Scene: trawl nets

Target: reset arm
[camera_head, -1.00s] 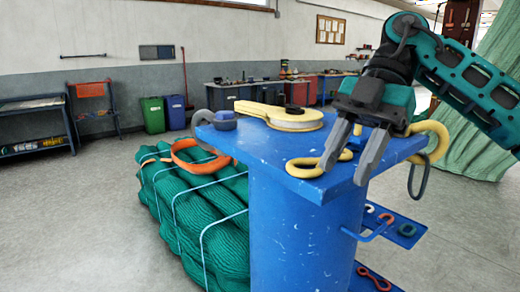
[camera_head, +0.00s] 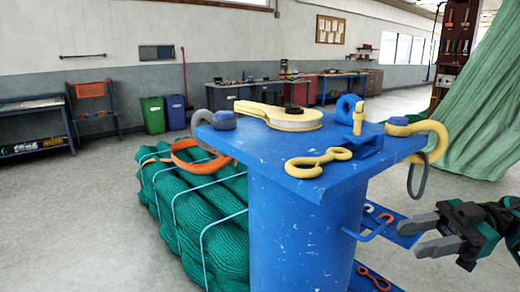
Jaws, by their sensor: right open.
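My right gripper (camera_head: 420,237) is at the lower right in the head view, beside the blue stand (camera_head: 300,235) and below the level of its top. Its two grey fingers point left, are apart and hold nothing. Its arm runs out of the right edge. On the stand top lie a yellow figure-eight link (camera_head: 318,162), a yellow block-like piece with a round end (camera_head: 285,116), and a yellow pin (camera_head: 358,118) by a blue bracket (camera_head: 362,148). My left gripper does not show.
A yellow hook (camera_head: 428,132) with a dark ring (camera_head: 418,176) hangs over the stand's right edge. A grey shackle (camera_head: 202,124) is at its left corner. A blue side shelf (camera_head: 405,232) juts out near my gripper. A green net bundle (camera_head: 185,205) lies left.

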